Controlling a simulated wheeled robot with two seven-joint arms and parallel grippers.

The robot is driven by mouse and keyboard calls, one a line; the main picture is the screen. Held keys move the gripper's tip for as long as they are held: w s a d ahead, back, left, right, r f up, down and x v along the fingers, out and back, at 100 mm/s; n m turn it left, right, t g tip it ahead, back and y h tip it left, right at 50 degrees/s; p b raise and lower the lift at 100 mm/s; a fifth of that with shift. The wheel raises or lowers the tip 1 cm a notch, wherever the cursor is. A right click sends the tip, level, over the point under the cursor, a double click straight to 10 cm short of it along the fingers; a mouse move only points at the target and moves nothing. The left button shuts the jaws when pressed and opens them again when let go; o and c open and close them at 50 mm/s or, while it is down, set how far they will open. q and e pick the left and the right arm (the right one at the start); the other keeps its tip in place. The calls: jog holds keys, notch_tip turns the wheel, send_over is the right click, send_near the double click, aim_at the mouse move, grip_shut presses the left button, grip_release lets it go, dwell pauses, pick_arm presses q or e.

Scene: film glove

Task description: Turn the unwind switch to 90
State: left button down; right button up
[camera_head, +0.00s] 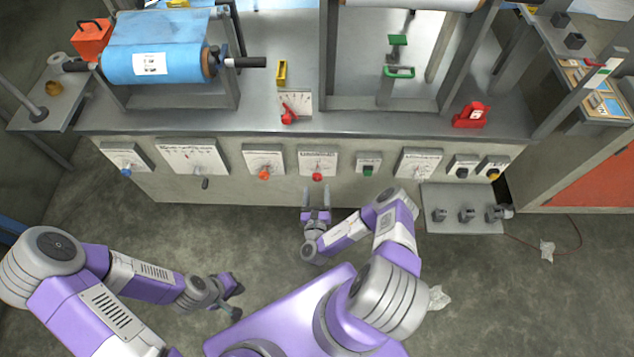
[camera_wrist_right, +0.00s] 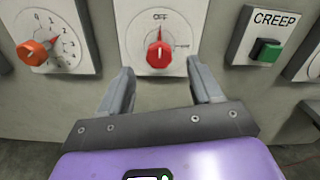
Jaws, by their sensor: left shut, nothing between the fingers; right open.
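A red knob (camera_wrist_right: 158,55) sits on a white dial plate (camera_wrist_right: 135,35) in the right wrist view, its pointer upward toward the mark OFF. In the head view the same red knob (camera_head: 317,177) is on the front panel. No label reading "unwind" or "90" is legible to me. My right gripper (camera_head: 317,190) is open in front of this knob; in the wrist view its fingertips (camera_wrist_right: 160,78) are either side of and below the knob, apart from it. My left gripper (camera_head: 239,298) is shut and empty, low over the floor, away from the panel.
An orange knob (camera_wrist_right: 38,52) with a numbered dial is left of the red knob, and a green CREEP button (camera_wrist_right: 265,50) is right. A grey shelf with small blocks (camera_head: 460,225) juts out at the right. A blue roll (camera_head: 150,65) sits on top of the machine.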

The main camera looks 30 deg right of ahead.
aim_at(317, 179)
jog(key=b+x, duration=0.1)
jog(key=x, duration=0.4)
jog(key=shift+w+a, duration=0.1)
jog(key=c, duration=1.1)
jog(key=shift+o, duration=0.2)
